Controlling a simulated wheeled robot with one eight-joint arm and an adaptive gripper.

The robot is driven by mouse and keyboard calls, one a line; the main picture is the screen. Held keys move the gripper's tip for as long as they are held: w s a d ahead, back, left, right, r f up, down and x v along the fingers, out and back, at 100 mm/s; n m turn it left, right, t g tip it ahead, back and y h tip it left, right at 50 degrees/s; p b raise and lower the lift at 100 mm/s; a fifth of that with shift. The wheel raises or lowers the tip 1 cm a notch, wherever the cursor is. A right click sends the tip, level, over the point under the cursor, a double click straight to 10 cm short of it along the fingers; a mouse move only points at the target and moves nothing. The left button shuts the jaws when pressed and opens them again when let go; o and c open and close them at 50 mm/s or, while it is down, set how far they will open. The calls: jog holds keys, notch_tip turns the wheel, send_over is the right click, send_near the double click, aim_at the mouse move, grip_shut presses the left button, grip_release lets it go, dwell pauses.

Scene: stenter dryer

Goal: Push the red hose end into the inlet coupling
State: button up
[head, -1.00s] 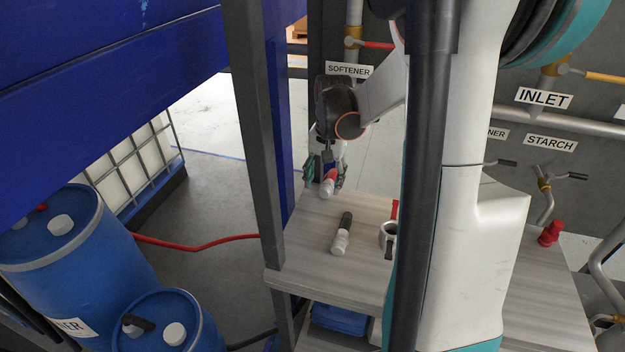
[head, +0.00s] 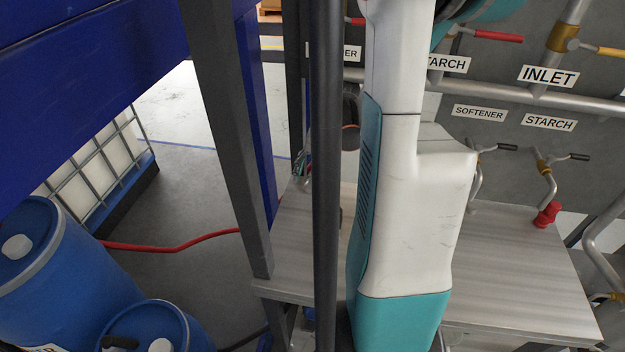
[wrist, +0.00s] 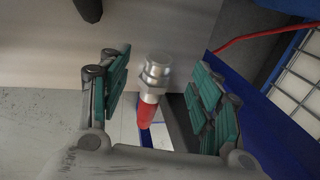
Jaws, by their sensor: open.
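The red hose end (wrist: 148,112) has a red body and a silver metal tip. In the wrist view it lies between the two green-padded fingers of my gripper (wrist: 160,72), at the table's edge. The fingers are open, with visible gaps on both sides of it. In the head view my gripper (head: 302,168) is mostly hidden behind my arm and a dark post, and the hose end is hidden. The INLET sign (head: 548,76) is on the pipework at right; I cannot tell which fitting is the inlet coupling.
The grey table (head: 510,255) has a clear right part. A red fitting (head: 547,214) is at its back edge. A dark post (head: 326,180) and a grey upright (head: 225,130) stand near my arm. Blue drums (head: 70,260) are at left. A dark object (wrist: 89,8) shows in the wrist view.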

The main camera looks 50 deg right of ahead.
aim_at(312, 182)
jog(key=b+x, duration=0.1)
jog(key=x, duration=0.2)
jog(key=shift+f, duration=0.3)
jog(key=shift+r, duration=0.1)
jog(key=c, duration=1.2)
